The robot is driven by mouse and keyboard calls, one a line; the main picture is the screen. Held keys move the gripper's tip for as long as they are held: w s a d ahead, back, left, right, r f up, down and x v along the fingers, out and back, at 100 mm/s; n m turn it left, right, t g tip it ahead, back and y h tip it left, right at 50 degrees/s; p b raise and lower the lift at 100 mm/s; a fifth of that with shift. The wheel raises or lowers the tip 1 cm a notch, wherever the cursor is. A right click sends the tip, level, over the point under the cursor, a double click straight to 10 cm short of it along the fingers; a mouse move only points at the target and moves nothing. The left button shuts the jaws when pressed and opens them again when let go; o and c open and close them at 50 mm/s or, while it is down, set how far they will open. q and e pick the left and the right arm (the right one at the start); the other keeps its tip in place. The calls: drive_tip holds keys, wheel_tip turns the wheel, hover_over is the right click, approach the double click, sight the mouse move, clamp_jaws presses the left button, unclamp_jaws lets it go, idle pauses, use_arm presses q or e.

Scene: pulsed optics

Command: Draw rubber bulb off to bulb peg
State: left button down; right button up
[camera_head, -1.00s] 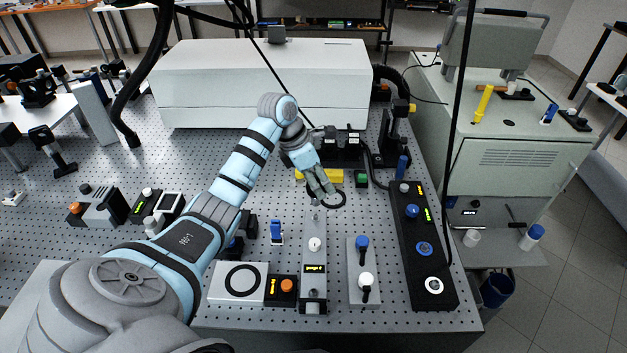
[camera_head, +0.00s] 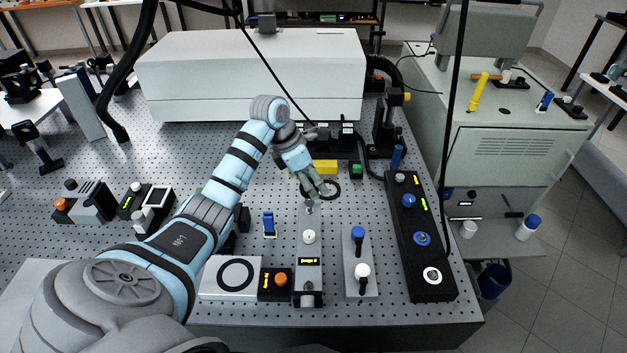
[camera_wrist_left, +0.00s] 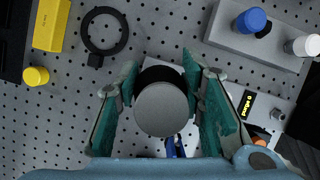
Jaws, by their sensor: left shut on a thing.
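My left gripper (camera_head: 314,192) is low over the perforated table, near the far end of the purge unit (camera_head: 308,272). In the left wrist view its two green-padded fingers (camera_wrist_left: 162,100) stand either side of a grey round-topped piece (camera_wrist_left: 162,110) with a black band, which I take for the rubber bulb. The gripper is shut on it. Its underside is hidden, so I cannot tell whether it touches the unit. I cannot tell for sure which post is the bulb peg; a small blue post (camera_head: 268,222) stands left of the unit. My right gripper is not in view.
A black ring mount (camera_head: 330,190) and a yellow block (camera_head: 322,166) lie beyond the gripper. A plate (camera_head: 361,289) with blue and white handles and a long black control panel (camera_head: 428,260) stand to the right. A ring-marked white plate (camera_head: 212,287) is front left.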

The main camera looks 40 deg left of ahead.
use_arm(q)
drive_tip(key=shift+s+f, duration=0.15)
drive_tip(key=shift+f, duration=0.1)
drive_tip(key=shift+f+b, duration=0.85)
drive_tip(key=shift+f, duration=0.15)
drive_tip(key=c, duration=1)
unclamp_jaws()
drive_tip(key=shift+r, duration=0.1)
drive_tip(key=p+v, duration=0.1)
drive_tip(key=v, duration=0.4)
drive_tip(key=w+p+v, duration=0.1)
drive_tip(key=p+v, duration=0.1)
drive_tip(key=v, duration=0.3)
drive_tip(key=d+p+v, duration=0.1)
drive_tip(key=v, duration=0.4)
drive_tip(key=shift+r+p, duration=0.4)
drive_tip(key=shift+r, duration=0.35)
drive_tip(key=shift+w, duration=0.1)
